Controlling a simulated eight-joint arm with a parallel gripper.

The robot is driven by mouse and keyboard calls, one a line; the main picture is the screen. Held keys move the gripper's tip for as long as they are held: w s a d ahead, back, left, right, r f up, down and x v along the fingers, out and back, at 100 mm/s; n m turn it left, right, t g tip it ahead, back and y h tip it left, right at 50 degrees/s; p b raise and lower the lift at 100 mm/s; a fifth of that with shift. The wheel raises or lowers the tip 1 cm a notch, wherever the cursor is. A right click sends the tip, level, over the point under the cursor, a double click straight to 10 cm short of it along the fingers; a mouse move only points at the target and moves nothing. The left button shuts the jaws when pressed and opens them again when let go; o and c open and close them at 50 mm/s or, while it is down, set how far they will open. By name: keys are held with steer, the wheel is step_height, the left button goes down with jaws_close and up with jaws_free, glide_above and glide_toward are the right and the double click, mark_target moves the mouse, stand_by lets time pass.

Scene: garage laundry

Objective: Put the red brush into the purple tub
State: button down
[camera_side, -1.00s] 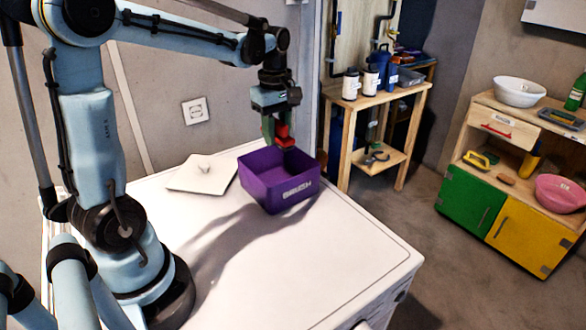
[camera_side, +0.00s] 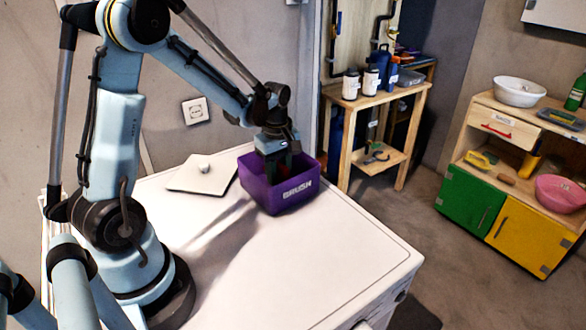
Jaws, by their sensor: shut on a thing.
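The purple tub (camera_side: 262,196), with BRUSH lettered on its front wall, stands on the white worktop. My gripper (camera_side: 279,172) points down into the tub, its fingers below the rim level. It is shut on the red brush (camera_side: 284,171), of which only a small dark red part shows between the fingers. The lower part of the brush and the tub's floor are hidden, so I cannot tell whether the brush touches the bottom.
A white square lid with a knob (camera_side: 203,173) lies left of the tub. The worktop (camera_side: 320,245) in front is clear. A wooden shelf (camera_side: 377,105) with bottles stands behind right. A cabinet (camera_side: 500,215) with green and yellow doors is at the far right.

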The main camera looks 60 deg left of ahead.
steer(key=shift+f, duration=0.75)
steer(key=shift+f, duration=0.1)
steer(key=c, duration=0.8)
jaws_free()
